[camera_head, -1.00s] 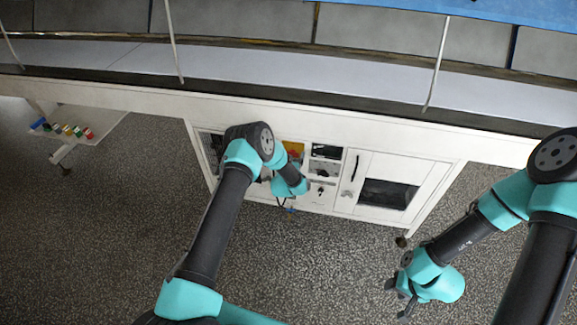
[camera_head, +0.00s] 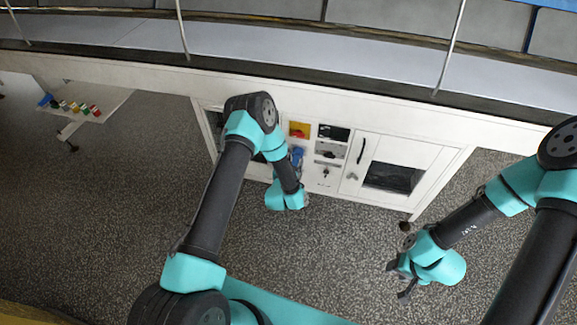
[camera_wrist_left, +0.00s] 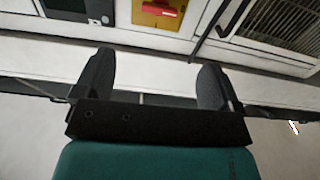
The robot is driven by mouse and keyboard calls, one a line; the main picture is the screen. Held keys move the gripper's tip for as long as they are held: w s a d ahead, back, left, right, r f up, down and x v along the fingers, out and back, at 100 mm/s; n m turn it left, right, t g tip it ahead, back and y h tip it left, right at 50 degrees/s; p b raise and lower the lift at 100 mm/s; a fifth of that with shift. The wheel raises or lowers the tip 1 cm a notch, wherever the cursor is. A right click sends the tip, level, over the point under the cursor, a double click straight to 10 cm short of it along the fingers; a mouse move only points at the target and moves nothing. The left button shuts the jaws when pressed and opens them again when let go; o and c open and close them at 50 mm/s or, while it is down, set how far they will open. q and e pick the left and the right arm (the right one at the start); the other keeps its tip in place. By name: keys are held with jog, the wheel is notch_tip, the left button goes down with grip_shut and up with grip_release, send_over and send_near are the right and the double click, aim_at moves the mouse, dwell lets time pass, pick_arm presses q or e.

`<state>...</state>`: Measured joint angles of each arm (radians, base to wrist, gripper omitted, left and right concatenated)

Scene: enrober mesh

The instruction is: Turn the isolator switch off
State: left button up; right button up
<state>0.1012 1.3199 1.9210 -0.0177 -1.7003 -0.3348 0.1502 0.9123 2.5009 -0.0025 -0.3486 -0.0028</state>
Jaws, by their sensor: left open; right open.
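The isolator switch (camera_head: 299,130), a red handle on a yellow plate, is on the white cabinet front, right of my left arm's elbow in the head view. In the left wrist view its red handle (camera_wrist_left: 158,9) lies crosswise on the yellow plate at the top edge. My left gripper (camera_wrist_left: 155,82) is open and empty, its fingertips below and apart from the switch in that view. In the head view the left gripper's fingers are hidden behind its teal body. My right gripper (camera_head: 403,281) is open and empty over the floor at the right, far from the switch.
A blue fitting (camera_head: 297,155) is below the switch. Beside it are a dark panel (camera_head: 333,133), a key-like knob (camera_head: 324,172) and a door with a black handle (camera_head: 361,150). Several coloured items lie on a shelf (camera_head: 100,103) at far left. The speckled floor is clear.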

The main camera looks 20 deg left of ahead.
pick_arm(q)
jog(key=shift+s+d, duration=0.1)
jog(key=shift+s, duration=1)
jog(key=s+g+h, duration=0.5)
jog(key=s+g, duration=1.2)
jog(key=s, duration=1.1)
jog(key=shift+d+r+n+h, duration=0.2)
jog(key=shift+d+n+h, duration=0.1)
jog(key=shift+d, duration=0.1)
